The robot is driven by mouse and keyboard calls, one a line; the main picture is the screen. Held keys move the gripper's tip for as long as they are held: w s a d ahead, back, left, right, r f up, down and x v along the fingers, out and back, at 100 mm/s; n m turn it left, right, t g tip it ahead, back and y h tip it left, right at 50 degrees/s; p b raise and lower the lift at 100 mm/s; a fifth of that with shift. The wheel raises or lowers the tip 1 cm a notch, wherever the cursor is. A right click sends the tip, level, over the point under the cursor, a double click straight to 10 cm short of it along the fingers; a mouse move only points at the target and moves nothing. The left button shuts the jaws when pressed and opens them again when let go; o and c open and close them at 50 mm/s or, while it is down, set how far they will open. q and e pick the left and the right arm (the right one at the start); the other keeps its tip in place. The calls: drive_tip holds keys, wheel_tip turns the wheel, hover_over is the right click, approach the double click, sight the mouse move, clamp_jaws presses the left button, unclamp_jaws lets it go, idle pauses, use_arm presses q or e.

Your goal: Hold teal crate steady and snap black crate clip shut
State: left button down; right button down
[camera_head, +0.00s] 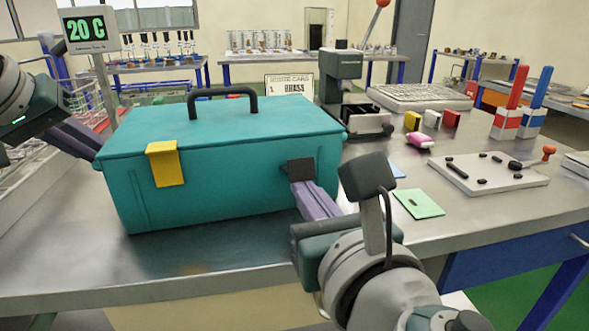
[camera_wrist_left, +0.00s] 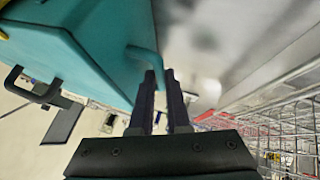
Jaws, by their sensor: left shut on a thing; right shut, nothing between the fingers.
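The teal crate (camera_head: 221,179) stands on the metal bench with its lid down and a black handle (camera_head: 222,95) on top. A yellow clip (camera_head: 166,164) lies over the lid seam at the front left. The black clip (camera_head: 300,168) is at the front right, partly covered by my right gripper (camera_head: 302,190). That gripper is shut and empty, its fingertips at the clip; I cannot tell whether the clip is fully flat. My left gripper (camera_head: 93,150) is at the crate's left end. In the left wrist view (camera_wrist_left: 163,76) its fingers are shut on a teal side grip (camera_wrist_left: 146,56).
A green card (camera_head: 418,204) and a white board with black parts (camera_head: 487,172) lie to the right. Small coloured blocks (camera_head: 432,119) and a black press (camera_head: 340,72) stand behind. A wire basket (camera_wrist_left: 275,125) is beside my left gripper. The bench front is clear.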

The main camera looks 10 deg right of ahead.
sight(302, 160)
drive_tip(key=shift+w+r, duration=0.2)
drive_tip(key=shift+r, duration=0.3)
drive_tip(key=shift+w+r, duration=0.15)
drive_tip(key=shift+r, duration=0.35)
idle(1.3)
drive_tip(key=shift+w+r, duration=0.6)
drive_tip(key=shift+w, duration=0.15)
idle(1.2)
idle(0.3)
drive_tip(key=shift+s+d, duration=0.15)
drive_tip(key=shift+s, duration=2.35)
drive_tip(key=shift+s, duration=0.1)
drive_tip(key=s+d+r, duration=0.1)
drive_tip(key=s, duration=1)
drive_tip(key=shift+s, duration=0.4)
drive_tip(key=shift+r, duration=0.1)
use_arm(q)
drive_tip(key=c, duration=0.8)
unclamp_jaws()
drive_tip(key=shift+c, duration=0.2)
drive_tip(key=shift+o, duration=0.2)
